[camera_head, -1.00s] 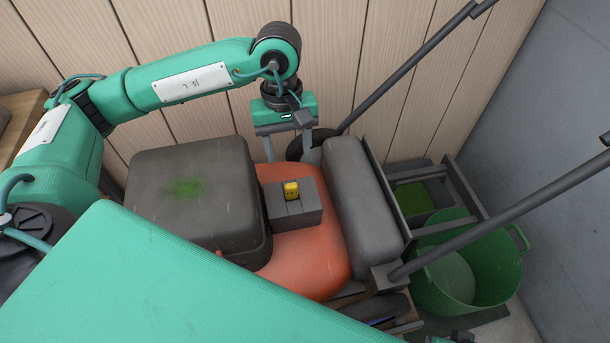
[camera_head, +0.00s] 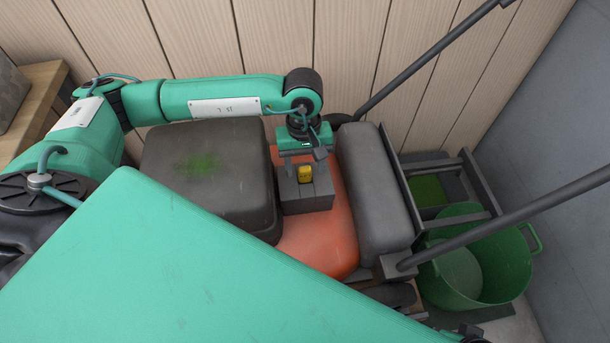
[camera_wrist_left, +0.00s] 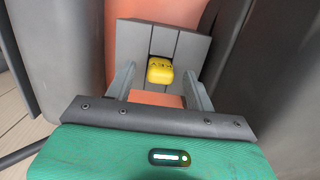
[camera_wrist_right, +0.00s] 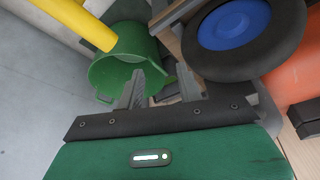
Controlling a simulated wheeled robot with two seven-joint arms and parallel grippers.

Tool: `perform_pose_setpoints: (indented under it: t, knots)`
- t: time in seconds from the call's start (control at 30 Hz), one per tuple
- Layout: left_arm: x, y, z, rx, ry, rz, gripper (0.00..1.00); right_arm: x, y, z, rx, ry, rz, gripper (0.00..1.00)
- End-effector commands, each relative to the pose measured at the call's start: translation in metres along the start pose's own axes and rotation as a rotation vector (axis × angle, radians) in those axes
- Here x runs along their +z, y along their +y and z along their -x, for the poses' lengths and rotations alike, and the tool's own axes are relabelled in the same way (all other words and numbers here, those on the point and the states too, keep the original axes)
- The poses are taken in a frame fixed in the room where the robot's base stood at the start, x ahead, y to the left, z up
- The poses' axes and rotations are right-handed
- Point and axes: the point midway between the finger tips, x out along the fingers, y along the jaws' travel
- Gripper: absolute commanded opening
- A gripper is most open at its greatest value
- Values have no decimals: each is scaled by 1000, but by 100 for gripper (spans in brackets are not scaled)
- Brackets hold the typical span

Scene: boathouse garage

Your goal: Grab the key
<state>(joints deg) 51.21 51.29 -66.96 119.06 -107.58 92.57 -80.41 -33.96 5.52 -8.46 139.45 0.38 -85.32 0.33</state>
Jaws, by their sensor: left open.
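The key has a small yellow head (camera_head: 305,174) and sits upright in a dark grey block (camera_head: 305,199) on the orange body of a mower. The yellow head also shows in the left wrist view (camera_wrist_left: 160,71). My left gripper (camera_head: 304,166) is open at the block, with its fingers pointing down. In the left wrist view the key head appears between the two fingertips, with gaps on both sides. I cannot tell how far it reaches between them. The key's lower part is hidden in the block. My right gripper (camera_wrist_right: 158,84) is open and empty, low beside the mower.
A dark grey box (camera_head: 208,170) stands close left of the block, and a grey rounded one (camera_head: 372,190) close right. Two mower handle bars (camera_head: 435,60) slant upward. A green tub (camera_head: 475,262) stands right. In the right wrist view, a blue-hubbed wheel (camera_wrist_right: 236,30) is near the fingers.

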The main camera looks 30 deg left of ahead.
Motion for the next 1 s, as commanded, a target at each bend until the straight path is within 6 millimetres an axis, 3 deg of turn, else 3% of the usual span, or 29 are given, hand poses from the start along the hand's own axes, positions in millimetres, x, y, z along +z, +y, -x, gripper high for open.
perform_pose_setpoints:
  t: [0.1,0.3,0.5,0.57,1.0]
  knots:
    - [1,0,-12,0,-1,-1,55,0,0,1,0,2,0,36]
    - [1,0,-12,1,0,-1,55,-1,0,3,0,6,0,36]
    - [1,0,-12,1,0,-1,15,-1,0,2,0,5,0,36]
    - [1,0,-12,1,0,-1,7,-1,0,2,0,5,0,36]
    - [1,0,0,2,2,-1,7,0,0,1,0,0,0,36]
